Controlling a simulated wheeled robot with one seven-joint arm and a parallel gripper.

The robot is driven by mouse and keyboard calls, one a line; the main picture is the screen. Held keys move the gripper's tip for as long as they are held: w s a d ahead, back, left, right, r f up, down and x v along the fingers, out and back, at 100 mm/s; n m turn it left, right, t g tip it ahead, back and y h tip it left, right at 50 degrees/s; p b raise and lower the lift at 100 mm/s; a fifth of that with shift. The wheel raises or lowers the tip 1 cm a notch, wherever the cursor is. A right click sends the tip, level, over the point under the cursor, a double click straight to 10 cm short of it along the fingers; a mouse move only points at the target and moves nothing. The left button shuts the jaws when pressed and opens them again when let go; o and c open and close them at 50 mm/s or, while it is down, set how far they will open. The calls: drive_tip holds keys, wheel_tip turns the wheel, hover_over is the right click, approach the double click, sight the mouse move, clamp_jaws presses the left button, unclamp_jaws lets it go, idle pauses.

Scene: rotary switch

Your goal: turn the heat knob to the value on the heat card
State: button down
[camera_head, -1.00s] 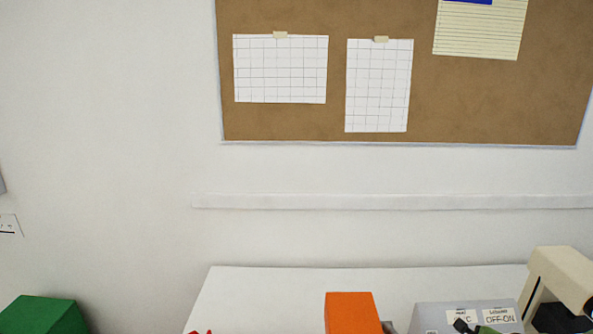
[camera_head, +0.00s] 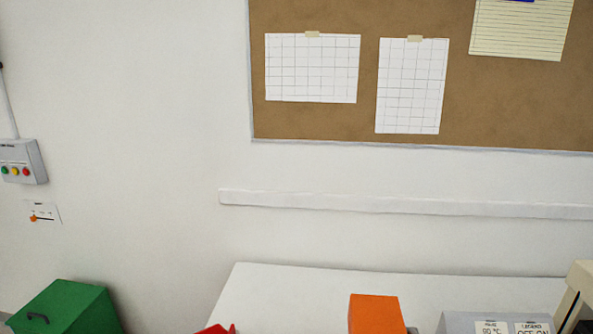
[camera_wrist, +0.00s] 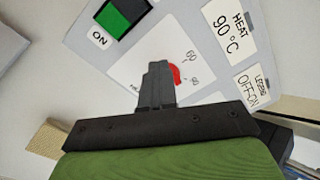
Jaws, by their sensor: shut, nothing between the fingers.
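In the wrist view the heat card (camera_wrist: 228,32) reads "HEAT 90 °C" on a grey panel. Below it, a white dial plate (camera_wrist: 197,45) shows the marks 60 and 80. A red knob (camera_wrist: 177,75) peeks out beside my gripper (camera_wrist: 157,66). My gripper's fingers are together and cover most of the knob and part of the dial. I cannot tell whether they touch the knob or where its pointer stands. The heat card also shows at the bottom edge of the head view (camera_head: 491,328). My gripper is not visible there.
A legend card (camera_wrist: 253,87) reads "OFF-ON". A green rocker switch (camera_wrist: 122,15) has an "ON" label. In the head view an orange block (camera_head: 374,314) stands on a white table (camera_head: 300,290) left of the panel. A green box (camera_head: 65,308) is lower left.

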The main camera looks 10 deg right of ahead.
drive_tip(key=shift+y, duration=0.3)
drive_tip(key=s+a+r+p, duration=0.2)
drive_tip(key=s+r+p, duration=0.1)
drive_tip(key=shift+r, duration=0.3)
drive_tip(key=w+f+b, duration=0.1)
drive_tip(key=b, duration=0.3)
drive_tip(key=w+d+f+b, duration=0.1)
drive_tip(key=b, duration=0.3)
drive_tip(key=w+d+f+b, duration=0.1)
drive_tip(key=w+b, duration=0.1)
drive_tip(key=b, duration=0.2)
drive_tip(key=shift+w, duration=0.1)
drive_tip(key=shift+f, duration=0.15)
drive_tip(key=shift+a+f, duration=0.1)
drive_tip(key=shift+a, duration=0.05)
